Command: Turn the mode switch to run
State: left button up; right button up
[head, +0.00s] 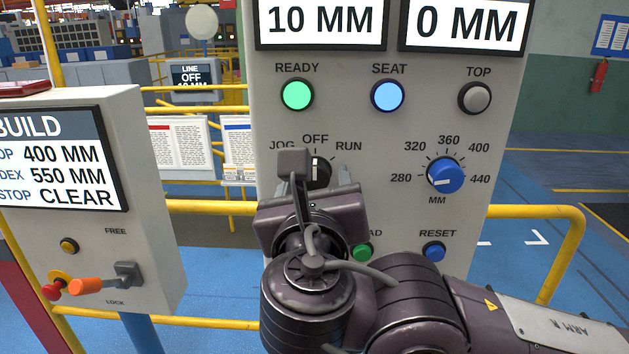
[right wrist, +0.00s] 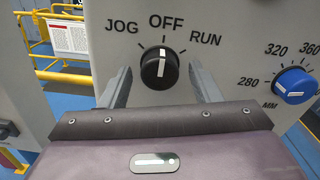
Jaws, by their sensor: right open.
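The mode switch (head: 319,170) is a black round knob with a white pointer line, on the grey control panel (head: 225,3). Its labels read JOG, OFF and RUN, and the pointer points up at OFF. In the right wrist view the whole knob (right wrist: 159,68) shows between my fingers. My right gripper (head: 320,178) is in front of the panel, with its fingers apart on either side of the knob; it also shows in the right wrist view (right wrist: 159,85). I cannot tell whether the fingers touch the knob. In the head view the gripper hides the knob's left part. My left gripper is not in view.
A blue MM dial (head: 446,175) is right of the switch. A green button (head: 362,252) and blue RESET button (head: 433,252) are below. Lit READY and SEAT lamps are above. Yellow rails (head: 540,211) run behind.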

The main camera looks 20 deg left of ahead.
jog(key=shift+c, duration=0.5)
jog(key=c, duration=0.9)
jog(key=shift+f+m+b, duration=0.15)
jog(key=shift+m+b, duration=0.85)
jog(key=shift+b, duration=0.1)
jog(key=shift+m+b, duration=1.1)
jog(key=shift+m, duration=0.1)
jog(key=m+b, duration=0.3)
jog(key=shift+m, duration=0.4)
jog(key=shift+m+b, duration=0.45)
jog(key=shift+m, duration=0.35)
jog(key=shift+r, duration=0.2)
jog(key=o, duration=1)
